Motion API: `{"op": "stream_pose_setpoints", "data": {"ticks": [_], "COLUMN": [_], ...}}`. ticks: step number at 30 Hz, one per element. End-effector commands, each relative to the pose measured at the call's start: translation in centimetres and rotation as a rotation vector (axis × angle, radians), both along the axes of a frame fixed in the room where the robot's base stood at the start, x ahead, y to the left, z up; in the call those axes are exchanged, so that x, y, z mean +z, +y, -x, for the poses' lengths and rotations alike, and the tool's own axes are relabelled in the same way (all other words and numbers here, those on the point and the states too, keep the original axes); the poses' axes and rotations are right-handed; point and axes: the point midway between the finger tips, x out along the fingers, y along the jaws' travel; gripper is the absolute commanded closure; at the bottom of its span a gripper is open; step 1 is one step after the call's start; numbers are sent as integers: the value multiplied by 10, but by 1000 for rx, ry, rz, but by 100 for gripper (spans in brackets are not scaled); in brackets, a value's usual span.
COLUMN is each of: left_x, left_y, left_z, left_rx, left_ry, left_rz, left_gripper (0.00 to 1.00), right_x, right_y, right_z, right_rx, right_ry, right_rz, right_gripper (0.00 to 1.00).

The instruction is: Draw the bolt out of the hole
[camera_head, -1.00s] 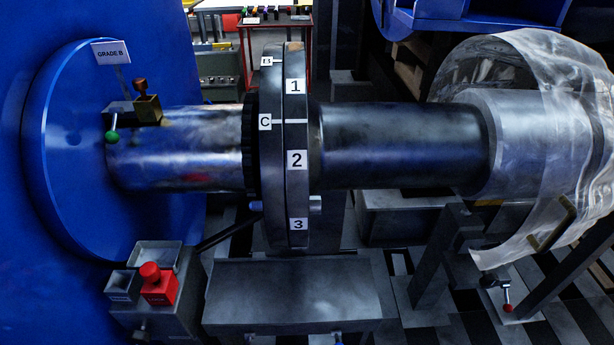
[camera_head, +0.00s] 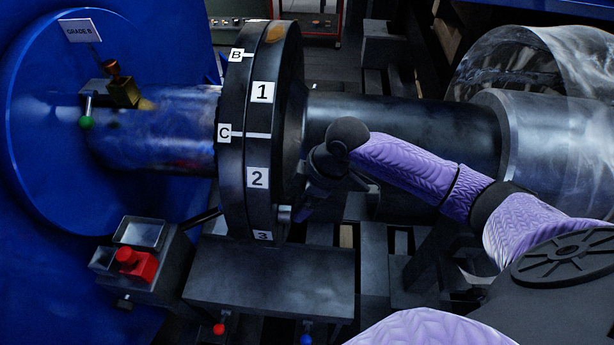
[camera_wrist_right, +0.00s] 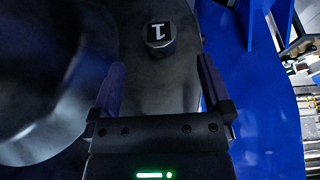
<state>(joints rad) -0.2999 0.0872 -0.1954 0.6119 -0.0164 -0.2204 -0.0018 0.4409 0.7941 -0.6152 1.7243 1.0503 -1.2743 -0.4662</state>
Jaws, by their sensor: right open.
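A dark coupling of two flange discs (camera_head: 262,205), marked B, C, 1, 2 and 3, stands upright on the shaft line in the head view. The end of a bolt (camera_head: 284,214) shows low on its right face. My left gripper is not in view.
A dark shaft (camera_head: 425,130) runs right from the coupling, under my right arm, to a clear guard (camera_head: 545,70). A grey bench (camera_head: 270,275) lies below. A box with a red button (camera_head: 127,257) stands at the left. A blue wall (camera_wrist_right: 265,110) lies right in the wrist view.

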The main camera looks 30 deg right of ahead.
Motion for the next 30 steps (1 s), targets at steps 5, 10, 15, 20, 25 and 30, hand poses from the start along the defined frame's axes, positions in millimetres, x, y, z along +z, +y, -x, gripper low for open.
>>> {"op": "stream_pose_setpoints", "data": {"ticks": [5, 10, 15, 20, 25, 30], "left_x": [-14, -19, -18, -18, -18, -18], "left_y": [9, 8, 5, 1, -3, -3], "left_z": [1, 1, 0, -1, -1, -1], "left_rx": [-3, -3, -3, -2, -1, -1], "left_ry": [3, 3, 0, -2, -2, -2], "left_rz": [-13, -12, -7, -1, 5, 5], "left_gripper": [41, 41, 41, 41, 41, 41], "right_x": [-40, -56, -58, -58, -58, -58], "right_y": [13, 19, 19, 19, 19, 19], "right_z": [-8, -12, -13, -13, -13, -13], "right_rx": [-1, -1, -2, -3, -3, -3], "right_ry": [3, 0, -1, -1, -2, -1], "right_rz": [-1, 1, 2, 2, 1, 1], "right_gripper": [0, 0, 0, 13, 49, 85]}}
